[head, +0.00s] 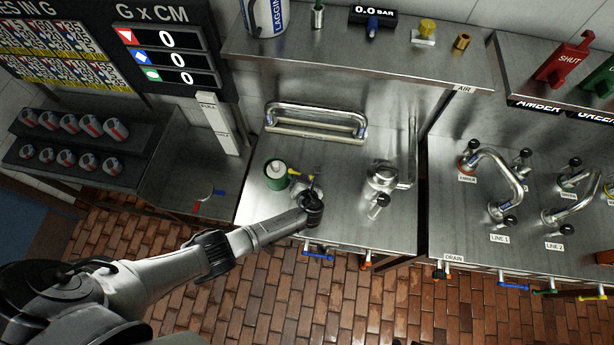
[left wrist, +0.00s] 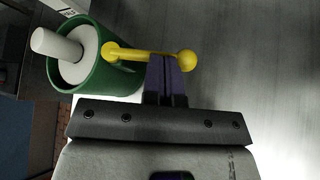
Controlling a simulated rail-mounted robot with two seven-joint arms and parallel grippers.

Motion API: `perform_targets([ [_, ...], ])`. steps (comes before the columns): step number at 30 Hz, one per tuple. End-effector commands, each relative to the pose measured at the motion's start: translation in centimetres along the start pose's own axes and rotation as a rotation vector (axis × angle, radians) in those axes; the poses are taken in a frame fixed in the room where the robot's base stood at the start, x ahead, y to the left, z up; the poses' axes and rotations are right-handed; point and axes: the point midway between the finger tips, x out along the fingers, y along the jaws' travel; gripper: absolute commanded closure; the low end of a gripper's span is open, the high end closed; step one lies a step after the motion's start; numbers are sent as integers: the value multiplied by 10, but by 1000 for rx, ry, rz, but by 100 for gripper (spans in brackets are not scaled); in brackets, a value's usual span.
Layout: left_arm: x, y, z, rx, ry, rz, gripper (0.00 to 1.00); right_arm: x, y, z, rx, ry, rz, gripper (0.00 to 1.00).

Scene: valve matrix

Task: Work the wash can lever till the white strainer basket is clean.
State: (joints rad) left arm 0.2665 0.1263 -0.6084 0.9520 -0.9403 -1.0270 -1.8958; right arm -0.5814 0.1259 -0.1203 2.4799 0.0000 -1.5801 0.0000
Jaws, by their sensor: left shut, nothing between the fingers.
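The wash can is a green cylinder (head: 276,175) on the left of the steel bench; it also shows in the left wrist view (left wrist: 108,82). A white round piece with a stubby post (left wrist: 80,55) sits in its mouth. I cannot tell whether this is the strainer basket, or whether it is clean. A yellow lever (left wrist: 138,53) with ball ends reaches right from the can's rim. My left gripper (head: 314,189) is right of the can. Its purple fingers (left wrist: 163,60) are shut and empty, tips right at the lever's bar; contact is unclear. My right gripper is out of view.
A chrome fitting (head: 382,178) stands to the right on the same bench (head: 345,222), with a handrail (head: 315,120) behind. A shelf (head: 360,58) overhangs the back. Valves with curved pipes (head: 505,180) fill the right bench. Bare steel lies right of the gripper.

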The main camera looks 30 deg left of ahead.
Motion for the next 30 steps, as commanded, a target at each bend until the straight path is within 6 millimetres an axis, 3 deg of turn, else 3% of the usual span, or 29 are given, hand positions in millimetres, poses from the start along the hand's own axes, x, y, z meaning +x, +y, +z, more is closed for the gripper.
perform_targets([
  [6, 3, -2, -5, 88, 1, 59, 100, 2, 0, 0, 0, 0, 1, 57],
  [15, 2, -1, -4, 85, 2, 57, 100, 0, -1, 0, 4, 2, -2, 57],
  [30, -5, 6, 7, 84, 2, 56, 100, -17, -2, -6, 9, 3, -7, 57],
])
